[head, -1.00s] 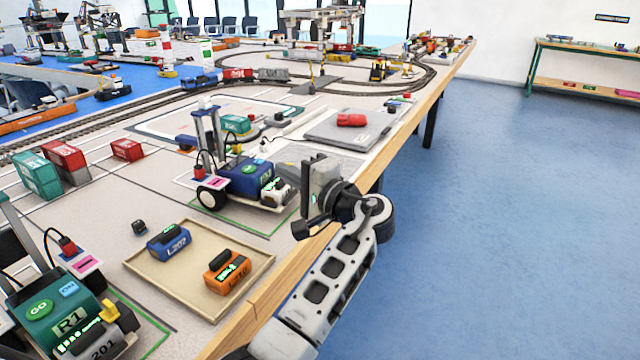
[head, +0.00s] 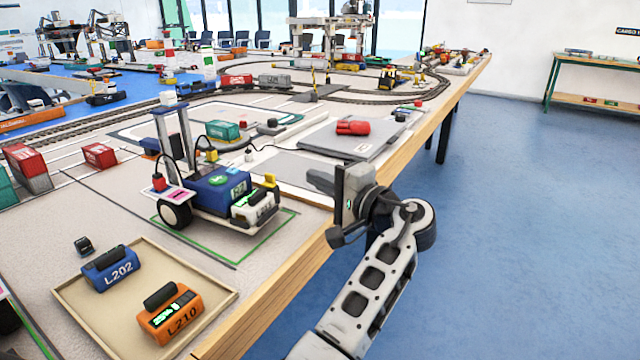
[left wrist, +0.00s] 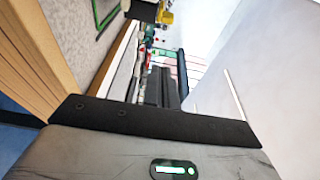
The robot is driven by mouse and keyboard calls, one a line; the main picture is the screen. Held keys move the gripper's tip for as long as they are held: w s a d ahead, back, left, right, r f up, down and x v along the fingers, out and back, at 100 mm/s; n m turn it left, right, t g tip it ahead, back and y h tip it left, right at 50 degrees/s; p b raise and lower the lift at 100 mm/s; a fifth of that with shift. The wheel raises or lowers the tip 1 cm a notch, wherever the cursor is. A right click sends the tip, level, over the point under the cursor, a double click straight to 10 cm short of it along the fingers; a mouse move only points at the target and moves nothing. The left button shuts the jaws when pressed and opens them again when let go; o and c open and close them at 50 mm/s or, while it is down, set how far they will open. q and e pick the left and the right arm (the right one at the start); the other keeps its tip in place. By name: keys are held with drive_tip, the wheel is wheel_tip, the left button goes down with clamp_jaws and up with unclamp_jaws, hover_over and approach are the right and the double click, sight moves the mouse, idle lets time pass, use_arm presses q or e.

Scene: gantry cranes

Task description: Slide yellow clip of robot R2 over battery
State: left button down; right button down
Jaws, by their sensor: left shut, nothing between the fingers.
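The blue wheeled robot (head: 212,188), which I take for R2, stands on the table inside a green outline; its label is too small to read. Its yellow clip (head: 270,181) stands up at the right front corner. The battery (head: 252,205), pale with a green display, sits at the robot's front, just below and beside the clip. The clip does not appear to cover it. My left gripper (head: 326,184) is right of the robot near the table edge, apart from clip and battery. It is shut and empty; its dark fingers show in the left wrist view (left wrist: 164,88). My right gripper is out of view.
A shallow tray (head: 215,291) holds a blue battery L202 (head: 111,270) and an orange battery L210 (head: 170,314). A small dark block (head: 84,246) lies behind it. A grey flat case (head: 350,139) with a red item (head: 353,128) lies beyond the robot. The floor to the right is clear.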

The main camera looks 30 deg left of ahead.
sight(269, 180)
use_arm(q)
drive_tip(key=x, duration=0.6)
drive_tip(key=shift+b, duration=0.3)
drive_tip(key=shift+a+f, duration=0.1)
drive_tip(key=shift+a, duration=0.3)
drive_tip(key=shift+s+d, duration=0.1)
drive_tip(key=shift+s, duration=1.75)
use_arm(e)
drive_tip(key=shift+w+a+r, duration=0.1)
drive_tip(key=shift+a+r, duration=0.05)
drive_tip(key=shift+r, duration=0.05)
